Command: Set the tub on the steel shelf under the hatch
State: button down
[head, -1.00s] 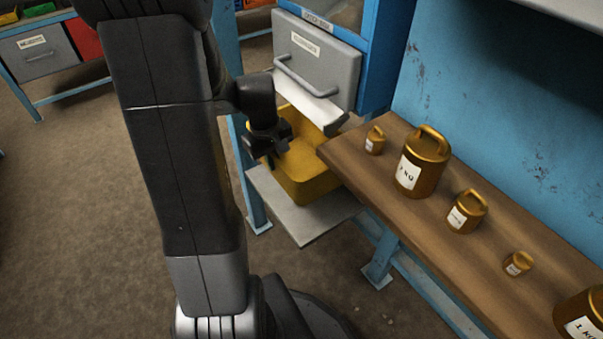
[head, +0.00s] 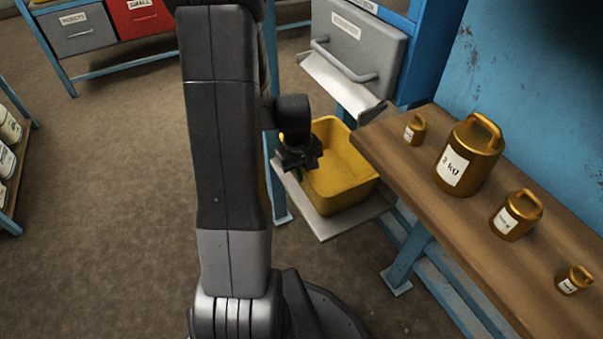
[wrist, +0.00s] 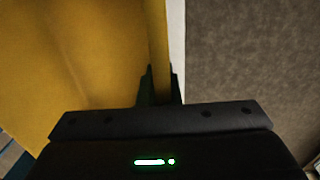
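The yellow tub (head: 348,198) is upright over the steel shelf (head: 322,229), below the grey hatch (head: 352,55). Its base looks to be on or very close to the shelf; I cannot tell if there is a gap. The tub looks empty inside. My gripper (head: 302,160) is at the tub's left rim. In the wrist view, the fingers of my gripper (wrist: 160,88) stand close on both sides of the tub's wall (wrist: 158,40) and look shut on it. The shelf's pale edge (wrist: 176,30) shows just beside the wall.
A wooden bench (head: 440,205) with several brass weights, one a large weight (head: 468,155), stands close to the tub's right. A blue post (head: 277,185) is behind my gripper. Grey and red bins (head: 140,15) stand back left. Open floor (head: 120,200) lies left.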

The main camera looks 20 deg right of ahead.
jog(key=shift+f, duration=0.15)
jog(key=c, duration=1.6)
grip_release()
jog(key=shift+c, duration=0.2)
notch_tip(320, 180, up, 12)
jog(key=a+p, duration=0.1)
jog(key=p, duration=0.3)
jog(key=shift+r, duration=0.2)
